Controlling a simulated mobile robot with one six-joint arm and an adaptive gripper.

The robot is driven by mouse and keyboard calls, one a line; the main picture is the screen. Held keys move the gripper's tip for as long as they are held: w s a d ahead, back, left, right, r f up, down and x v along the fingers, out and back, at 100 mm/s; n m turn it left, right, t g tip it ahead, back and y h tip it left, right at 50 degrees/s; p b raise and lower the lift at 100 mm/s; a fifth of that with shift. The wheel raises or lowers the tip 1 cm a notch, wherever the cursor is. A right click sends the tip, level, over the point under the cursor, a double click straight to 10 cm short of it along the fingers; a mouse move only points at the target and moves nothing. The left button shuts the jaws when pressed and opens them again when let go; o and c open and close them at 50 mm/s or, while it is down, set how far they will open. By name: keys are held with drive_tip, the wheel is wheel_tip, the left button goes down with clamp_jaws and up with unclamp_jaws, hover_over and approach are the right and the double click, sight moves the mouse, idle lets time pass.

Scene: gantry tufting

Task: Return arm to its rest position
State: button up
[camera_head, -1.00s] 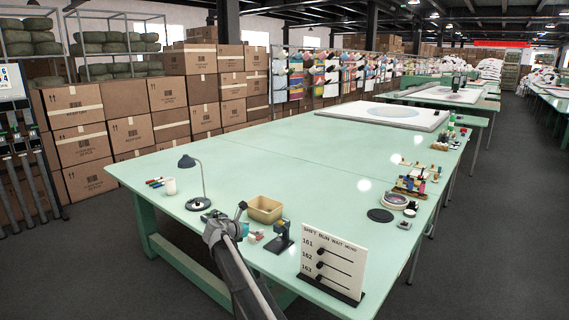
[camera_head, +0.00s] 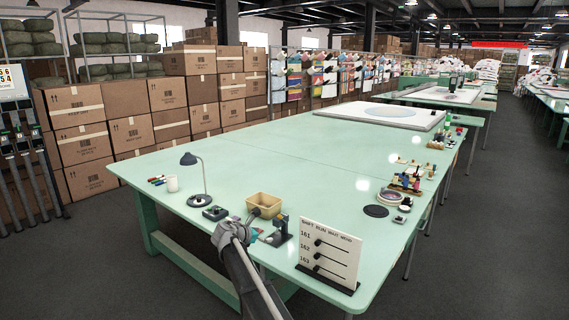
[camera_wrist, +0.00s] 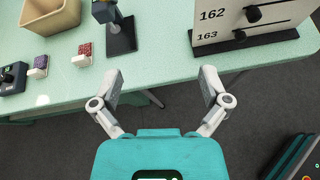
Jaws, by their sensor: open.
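My gripper (camera_wrist: 163,92) is open and empty in the wrist view. Its two fingers are spread over the front edge of the green table (camera_wrist: 160,62), with dark floor beyond and below. In the head view my arm reaches up from the bottom to the table's near edge (camera_head: 200,268). There it stands in front of the tan bin and left of the white sign board; its fingertips are hard to make out in that view.
Stacked boxes (camera_head: 80,140) line the left. The table's middle is clear.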

drive_tip(key=s+d+f+m+g+y, duration=0.1)
drive_tip(key=s+d+f+m+g, duration=0.3)
drive_tip(key=s+d+m, duration=0.7)
drive_tip(key=s+d+f+m+g+y, duration=0.1)
drive_tip(key=s+d+m, duration=0.3)
drive_tip(key=s, duration=0.4)
drive_tip(key=s+d+f+m+g+y+p, duration=0.1)
drive_tip(key=s+d+f+m+g+y, duration=0.1)
drive_tip(key=s+d+m, duration=0.3)
drive_tip(key=s+d+f+m+g+y, duration=0.1)
drive_tip(key=s+d+m+y, duration=0.3)
drive_tip(key=s, duration=0.9)
drive_tip(key=shift+s+d+f+m+g, duration=0.15)
drive_tip(key=shift+d+f+m+g, duration=0.2)
drive_tip(key=shift+d+m+g, duration=0.6)
drive_tip(key=shift+a, duration=0.25)
